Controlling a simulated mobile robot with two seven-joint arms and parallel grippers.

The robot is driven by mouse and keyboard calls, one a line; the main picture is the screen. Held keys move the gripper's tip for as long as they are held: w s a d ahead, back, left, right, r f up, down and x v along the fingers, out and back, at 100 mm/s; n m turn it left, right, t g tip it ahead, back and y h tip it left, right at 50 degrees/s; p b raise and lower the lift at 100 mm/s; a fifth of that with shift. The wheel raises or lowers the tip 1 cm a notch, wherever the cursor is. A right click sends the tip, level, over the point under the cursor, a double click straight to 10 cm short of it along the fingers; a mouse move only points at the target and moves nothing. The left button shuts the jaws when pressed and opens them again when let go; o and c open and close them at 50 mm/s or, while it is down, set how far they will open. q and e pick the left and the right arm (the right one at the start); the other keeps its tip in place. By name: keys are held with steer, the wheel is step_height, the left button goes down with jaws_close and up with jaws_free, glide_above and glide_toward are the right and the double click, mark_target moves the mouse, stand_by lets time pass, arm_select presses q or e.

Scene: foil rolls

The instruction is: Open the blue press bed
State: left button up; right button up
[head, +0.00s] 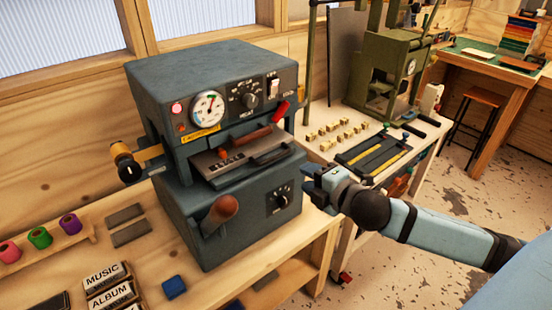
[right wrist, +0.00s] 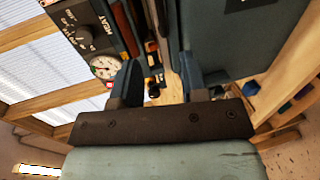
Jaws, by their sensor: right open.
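The blue-grey press (head: 200,75) stands on the wooden bench in the head view. Its bed (head: 215,172) is a grey plate in the front opening, with a dark bar handle (head: 272,157) along its front. A brown wooden-handled tool lies on or just above the bed. My right gripper (head: 312,180) is open and empty, just right of the press's front corner, near the height of the bed. In the right wrist view its two blue fingers (right wrist: 160,75) are apart, with the press's opening showing beyond them. I see no contact. My left gripper is out of view.
A red lever (head: 280,111) and a round wooden knob (head: 222,208) stick out of the press front. Coloured foil rolls (head: 40,238) and lettered blocks (head: 108,284) lie at left. A green press (head: 385,75) stands on a bench behind my right arm.

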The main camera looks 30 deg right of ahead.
steer(key=p+x, duration=0.1)
steer(key=x, duration=1.1)
steer(key=shift+w+f, duration=0.15)
steer(key=shift+w, duration=0.25)
steer(key=shift+c, duration=0.2)
jaws_close()
